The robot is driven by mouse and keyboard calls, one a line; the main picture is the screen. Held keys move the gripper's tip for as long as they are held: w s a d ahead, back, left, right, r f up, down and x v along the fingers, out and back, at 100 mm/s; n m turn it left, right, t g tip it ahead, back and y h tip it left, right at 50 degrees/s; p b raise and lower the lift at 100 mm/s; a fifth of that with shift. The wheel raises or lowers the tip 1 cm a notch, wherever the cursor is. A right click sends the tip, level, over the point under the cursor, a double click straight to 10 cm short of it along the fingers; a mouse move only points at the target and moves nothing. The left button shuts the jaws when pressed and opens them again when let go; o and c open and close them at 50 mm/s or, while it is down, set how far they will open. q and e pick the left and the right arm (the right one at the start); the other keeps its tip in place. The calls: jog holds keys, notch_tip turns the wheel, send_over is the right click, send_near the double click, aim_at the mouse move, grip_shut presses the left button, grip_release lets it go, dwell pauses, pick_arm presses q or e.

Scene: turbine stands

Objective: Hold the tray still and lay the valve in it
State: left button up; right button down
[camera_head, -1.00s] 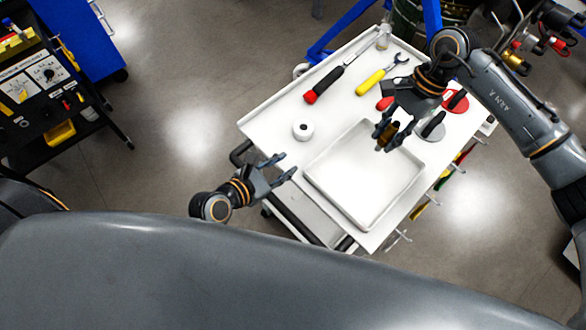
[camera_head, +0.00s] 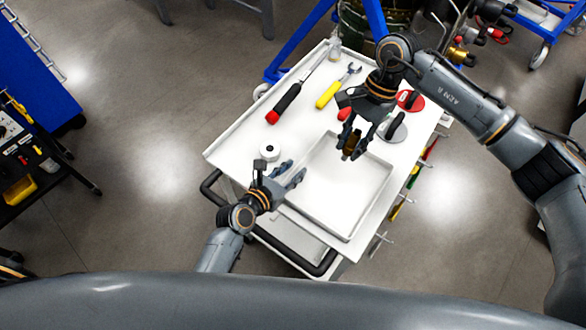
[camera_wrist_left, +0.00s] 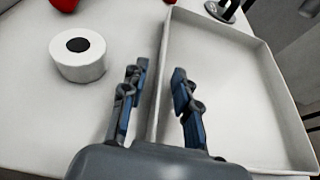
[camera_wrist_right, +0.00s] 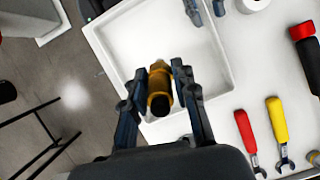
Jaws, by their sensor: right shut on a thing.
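The white shallow tray (camera_head: 345,198) lies on the cart top. My left gripper (camera_head: 295,170) is at the tray's left side. In the left wrist view the open fingers (camera_wrist_left: 159,78) stand on either side of the tray's wall, with gaps on both sides. My right gripper (camera_head: 352,152) is shut on the brass valve (camera_head: 350,146) and holds it above the far part of the tray. The right wrist view shows the valve (camera_wrist_right: 159,88) between the fingers, over the tray floor (camera_wrist_right: 185,45). The fingers hide part of the valve.
A white tape roll (camera_head: 269,151) sits left of the tray. A red-and-black screwdriver (camera_head: 285,103) and a yellow-handled wrench (camera_head: 331,94) lie farther back. A grey disc with a black handle (camera_head: 394,128) and a red one (camera_head: 411,99) stand at the right. The cart's black handle (camera_head: 208,188) is nearest me.

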pick_arm(q)
jog(key=shift+w+d+f, duration=0.1)
jog(key=shift+w+d, duration=0.05)
jog(key=shift+w, duration=0.1)
grip_shut()
pick_arm(e)
jog(key=shift+s+a+f+n+t+h, duration=0.3)
jog(key=shift+s+f+t+h, duration=0.15)
jog(key=shift+t+h, duration=0.25)
jog(key=shift+s+a+f+t+h, duration=0.2)
jog(key=shift+a+t+h, duration=0.05)
jog(key=shift+t+h, duration=0.25)
jog(key=shift+f, duration=0.35)
send_over(336, 183)
jog(key=shift+t, duration=0.3)
notch_tip(336, 183, down, 9)
jog(key=shift+f, duration=0.1)
